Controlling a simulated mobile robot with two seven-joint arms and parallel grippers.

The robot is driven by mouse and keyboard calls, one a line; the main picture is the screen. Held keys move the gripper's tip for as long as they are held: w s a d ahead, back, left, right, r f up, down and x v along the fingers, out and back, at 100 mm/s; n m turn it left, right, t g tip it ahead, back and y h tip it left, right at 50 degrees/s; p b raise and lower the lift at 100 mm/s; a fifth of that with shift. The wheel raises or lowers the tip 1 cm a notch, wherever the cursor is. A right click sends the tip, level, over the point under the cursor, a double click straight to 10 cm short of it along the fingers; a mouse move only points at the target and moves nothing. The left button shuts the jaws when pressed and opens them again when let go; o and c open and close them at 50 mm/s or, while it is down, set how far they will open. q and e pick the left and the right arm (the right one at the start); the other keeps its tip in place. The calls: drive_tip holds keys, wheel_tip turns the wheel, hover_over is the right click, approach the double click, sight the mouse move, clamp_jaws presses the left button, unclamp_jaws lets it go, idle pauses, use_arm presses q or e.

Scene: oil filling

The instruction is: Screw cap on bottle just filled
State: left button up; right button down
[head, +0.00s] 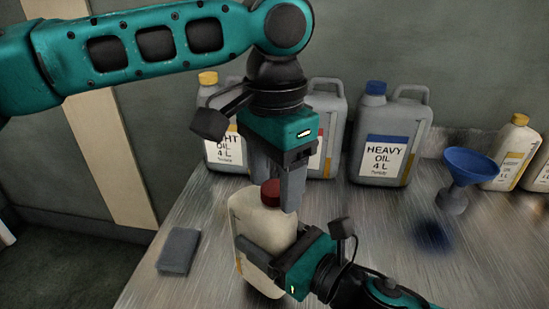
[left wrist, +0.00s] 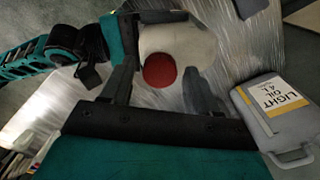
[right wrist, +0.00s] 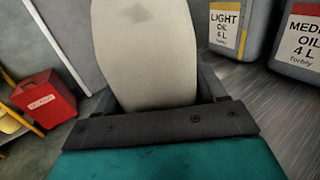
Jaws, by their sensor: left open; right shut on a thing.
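A cream-white bottle (head: 258,222) stands upright or nearly so at the table's front, with a red cap (head: 270,193) at its top. My right gripper (head: 268,246) is shut on the bottle's body from the right; its pale body (right wrist: 145,60) fills the middle of the right wrist view. My left gripper (head: 281,188) is open and points down at the cap from above. In the left wrist view the red cap (left wrist: 160,70) lies between the two fingers, with gaps on both sides. How far the cap is threaded on is hidden.
Grey canisters stand behind, including heavy oil (head: 385,140) and light oil (right wrist: 230,30). A blue funnel (head: 470,165) and small bottles (head: 514,150) are at right. A grey block (head: 179,251) lies at left. A red bin (right wrist: 45,100) shows beyond the table.

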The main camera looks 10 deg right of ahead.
use_arm(q)
drive_tip(key=shift+f, duration=0.1)
drive_tip(key=shift+c, duration=0.3)
drive_tip(key=c, duration=1)
drive_tip(key=o, duration=1.2)
wheel_tip(320, 180, up, 12)
drive_tip(key=shift+w+f, duration=0.1)
